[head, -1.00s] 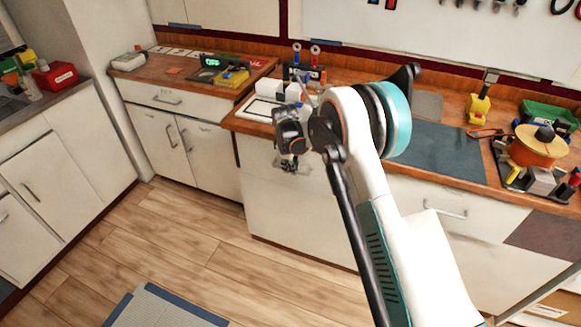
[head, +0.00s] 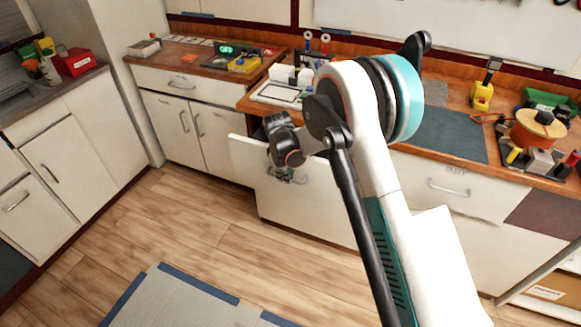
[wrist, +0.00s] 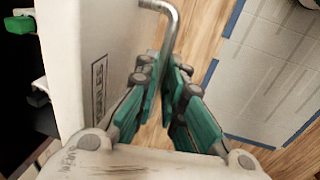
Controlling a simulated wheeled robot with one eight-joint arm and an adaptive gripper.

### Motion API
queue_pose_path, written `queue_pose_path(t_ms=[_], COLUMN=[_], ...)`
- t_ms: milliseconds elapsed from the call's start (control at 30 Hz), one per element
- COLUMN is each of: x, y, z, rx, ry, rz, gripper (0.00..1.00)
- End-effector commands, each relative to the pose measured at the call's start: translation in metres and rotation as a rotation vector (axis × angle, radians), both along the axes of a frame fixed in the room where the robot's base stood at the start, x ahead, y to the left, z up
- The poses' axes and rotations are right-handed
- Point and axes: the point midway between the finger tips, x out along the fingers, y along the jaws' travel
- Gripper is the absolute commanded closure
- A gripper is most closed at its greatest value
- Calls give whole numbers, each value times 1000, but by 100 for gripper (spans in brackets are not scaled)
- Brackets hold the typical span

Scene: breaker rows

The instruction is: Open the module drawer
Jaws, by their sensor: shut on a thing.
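The module drawer (head: 243,158) is a white front under the counter in the head view, standing out from its cabinet. In the wrist view its pale front (wrist: 108,45) bears a partly readable label (wrist: 98,88). A bent metal bar handle (wrist: 172,20) runs down between the green-padded fingers of my gripper (wrist: 168,78). My gripper (head: 287,176) is shut on this handle; the fingers hide its lower part. In the wrist view, a dark inside with a green item (wrist: 20,22) shows behind the drawer front.
Wooden floor (head: 190,220) lies open before the drawer, with a grey, blue-edged mat (head: 175,300) nearer me. The counter above holds a white-framed tablet-like item (head: 281,94).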

Motion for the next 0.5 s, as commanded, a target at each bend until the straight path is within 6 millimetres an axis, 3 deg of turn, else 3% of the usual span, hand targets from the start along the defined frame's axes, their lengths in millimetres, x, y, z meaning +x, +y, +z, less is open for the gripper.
queue_pose_path(t_ms=[200,500], x=[-38,-73], y=[14,27], z=[0,0], rx=[0,1], ry=[0,1], rz=[3,1], gripper=[100,100])
